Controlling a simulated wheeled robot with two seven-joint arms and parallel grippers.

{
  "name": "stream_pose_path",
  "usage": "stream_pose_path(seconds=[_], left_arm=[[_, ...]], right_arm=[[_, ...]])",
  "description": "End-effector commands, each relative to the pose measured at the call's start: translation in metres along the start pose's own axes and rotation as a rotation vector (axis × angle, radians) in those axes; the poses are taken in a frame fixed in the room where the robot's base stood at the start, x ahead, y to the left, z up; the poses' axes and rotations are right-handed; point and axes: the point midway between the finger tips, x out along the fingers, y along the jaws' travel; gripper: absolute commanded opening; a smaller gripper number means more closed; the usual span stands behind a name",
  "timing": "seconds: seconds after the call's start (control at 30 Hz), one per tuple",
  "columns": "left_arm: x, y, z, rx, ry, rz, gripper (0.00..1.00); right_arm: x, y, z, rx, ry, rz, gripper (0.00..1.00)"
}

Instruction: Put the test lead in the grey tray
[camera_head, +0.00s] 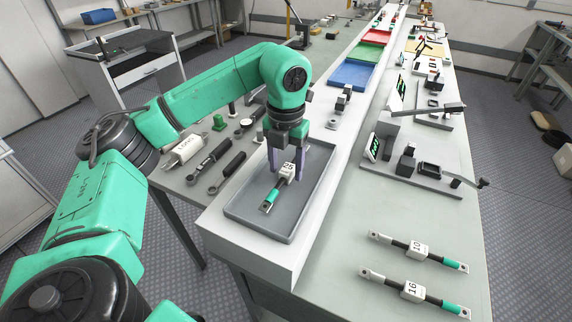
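The grey tray (236,207) sits on the white raised ledge at the front of the bench. A rod-like piece (271,195) with a green end and a white tag, which seems to read 25, is in the tray area, slanted; I take it for the test lead. My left gripper (285,168) points down over the tray. Its two fingers stand apart on either side of the tagged part, and I see a gap between them. The lead's far end is hidden by the gripper. My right gripper is out of view.
Two similar pieces tagged 10 (417,248) and 16 (411,288) lie on the right bench. Test stands (420,172) with levers are behind them. Blue (353,75), green and red trays line the ledge farther back. Dark-handled tools (208,158) lie left of the grey tray.

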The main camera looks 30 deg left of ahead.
Motion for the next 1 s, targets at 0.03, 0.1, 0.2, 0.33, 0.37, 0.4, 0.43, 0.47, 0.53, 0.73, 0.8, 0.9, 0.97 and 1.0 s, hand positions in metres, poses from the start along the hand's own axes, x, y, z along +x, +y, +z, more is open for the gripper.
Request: stream_pose_path(seconds=[0.03,0.1,0.2,0.33,0.37,0.4,0.43,0.47,0.53,0.73,0.8,0.9,0.97,1.0], left_arm=[[0.0,0.0,0.0,0.0,0.0,0.0,0.62],[-0.001,0.0,0.0,0.0,0.0,0.0,0.62],[-0.006,0.0,0.0,0.0,-0.001,0.0,0.62],[-0.029,-0.001,0.001,0.001,-0.004,-0.002,0.62],[-0.038,-0.001,0.001,0.0,-0.006,-0.002,0.62],[-0.05,-0.001,0.001,0.001,-0.005,-0.001,0.62],[-0.059,-0.001,0.001,0.001,-0.005,-0.001,0.62],[-0.067,-0.001,0.001,0.002,-0.005,-0.002,0.62],[-0.094,0.0,0.001,0.0,-0.005,0.001,0.62],[-0.122,0.0,0.0,0.001,-0.001,0.001,0.62],[-0.124,0.0,0.001,0.0,-0.001,0.0,0.62],[-0.123,0.0,0.0,0.0,0.0,0.0,0.62],[-0.122,0.0,0.0,0.0,0.0,0.0,0.62],[-0.122,0.0,0.0,0.0,0.0,0.0,0.62]], right_arm=[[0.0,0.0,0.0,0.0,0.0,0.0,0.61],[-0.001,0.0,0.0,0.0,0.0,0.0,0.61],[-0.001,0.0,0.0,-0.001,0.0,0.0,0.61],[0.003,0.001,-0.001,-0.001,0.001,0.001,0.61],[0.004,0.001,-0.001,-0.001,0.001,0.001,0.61],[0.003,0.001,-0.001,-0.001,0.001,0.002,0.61],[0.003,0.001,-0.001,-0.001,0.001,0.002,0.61],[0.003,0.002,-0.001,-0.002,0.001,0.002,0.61],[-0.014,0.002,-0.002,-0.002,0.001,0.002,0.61],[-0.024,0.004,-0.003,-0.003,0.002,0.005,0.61],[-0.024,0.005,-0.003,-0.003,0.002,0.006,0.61],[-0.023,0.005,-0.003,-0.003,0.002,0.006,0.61],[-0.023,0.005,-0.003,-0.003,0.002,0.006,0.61],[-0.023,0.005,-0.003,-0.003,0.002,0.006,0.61]])
